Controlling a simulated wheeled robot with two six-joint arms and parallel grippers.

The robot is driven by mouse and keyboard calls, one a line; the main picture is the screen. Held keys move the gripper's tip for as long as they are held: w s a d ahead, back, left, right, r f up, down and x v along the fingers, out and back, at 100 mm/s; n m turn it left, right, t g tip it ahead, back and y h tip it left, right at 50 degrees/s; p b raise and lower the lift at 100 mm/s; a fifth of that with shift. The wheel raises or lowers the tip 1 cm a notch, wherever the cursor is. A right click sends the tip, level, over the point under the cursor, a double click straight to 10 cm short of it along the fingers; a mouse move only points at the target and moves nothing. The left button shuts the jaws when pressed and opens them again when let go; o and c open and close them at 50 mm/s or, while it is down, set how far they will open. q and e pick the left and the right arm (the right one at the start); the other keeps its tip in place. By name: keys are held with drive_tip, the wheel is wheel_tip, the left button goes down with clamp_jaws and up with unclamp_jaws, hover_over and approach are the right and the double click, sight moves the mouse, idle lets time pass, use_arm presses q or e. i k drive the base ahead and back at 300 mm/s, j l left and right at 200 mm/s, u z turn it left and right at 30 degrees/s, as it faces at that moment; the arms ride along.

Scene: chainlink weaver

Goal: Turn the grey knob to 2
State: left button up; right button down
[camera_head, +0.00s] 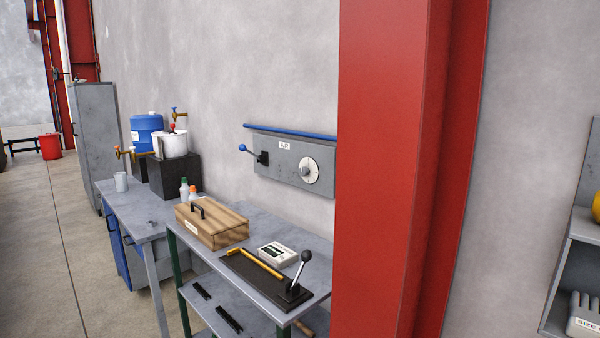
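The grey knob (310,170) is a round, pale grey dial on the right part of a grey wall panel (278,166) marked "AIR". The numbers on it are too small to read, so I cannot tell its setting. A lever with a blue ball end (243,148) sticks out from the panel's left part. Neither of my grippers is in view.
A grey bench (262,226) below the panel holds a wooden box (212,226), a white box (277,254) and a black lever press (295,290). A thick red column (385,170) stands right of the panel. Floor (50,250) at left is clear.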

sight(304, 171)
drive_tip(key=i+j, duration=0.5)
drive_tip(key=i+j+z, duration=0.15)
drive_tip(key=i+j, duration=0.35)
drive_tip(key=j, duration=0.2)
